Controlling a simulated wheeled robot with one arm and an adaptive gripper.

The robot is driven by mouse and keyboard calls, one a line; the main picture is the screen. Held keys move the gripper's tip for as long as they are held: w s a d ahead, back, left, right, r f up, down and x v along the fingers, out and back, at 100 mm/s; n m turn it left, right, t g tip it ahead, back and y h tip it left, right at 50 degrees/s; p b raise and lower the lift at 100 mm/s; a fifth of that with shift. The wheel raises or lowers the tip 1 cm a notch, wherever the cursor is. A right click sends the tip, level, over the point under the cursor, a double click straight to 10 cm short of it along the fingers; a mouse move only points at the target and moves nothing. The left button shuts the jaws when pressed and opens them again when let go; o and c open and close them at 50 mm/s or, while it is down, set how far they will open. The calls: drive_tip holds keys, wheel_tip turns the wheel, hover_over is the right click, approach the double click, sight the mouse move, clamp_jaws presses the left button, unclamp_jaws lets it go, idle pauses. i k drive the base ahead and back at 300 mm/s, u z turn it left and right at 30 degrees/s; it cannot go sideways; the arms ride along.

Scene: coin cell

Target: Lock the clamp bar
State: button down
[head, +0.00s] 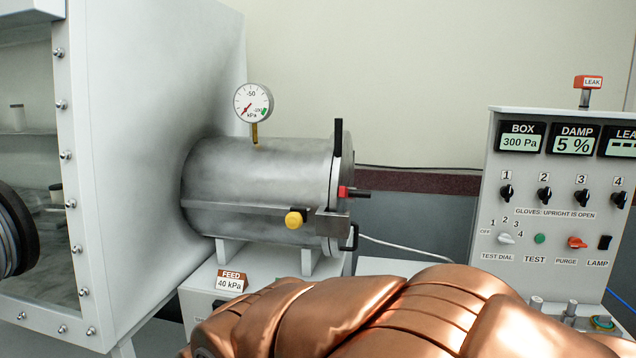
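A grey metal cylinder chamber (255,180) lies on its side against the white glove box wall. At its right end is a round door (348,170), seen edge-on, with a black upright bar (338,135) rising above the rim. A red block with a black pin (345,192) sticks out at mid height. A grey horizontal bar (250,209) with a yellow knob (294,219) runs along the chamber's near side to a grey block at the door. I cannot tell which bar is the clamp bar or whether it is locked. My gripper is not in view; copper-coloured arm links fill the lower middle.
A gauge (253,102) stands on top of the chamber. A label reading FEED 40 kPa (231,282) sits on the white stand below. A control panel (560,200) with knobs and displays stands at the right. A gap lies between door and panel.

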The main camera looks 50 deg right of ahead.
sight(351, 193)
drive_tip(key=u, duration=1.25)
drive_tip(key=k, duration=0.4)
drive_tip(key=z, duration=0.95)
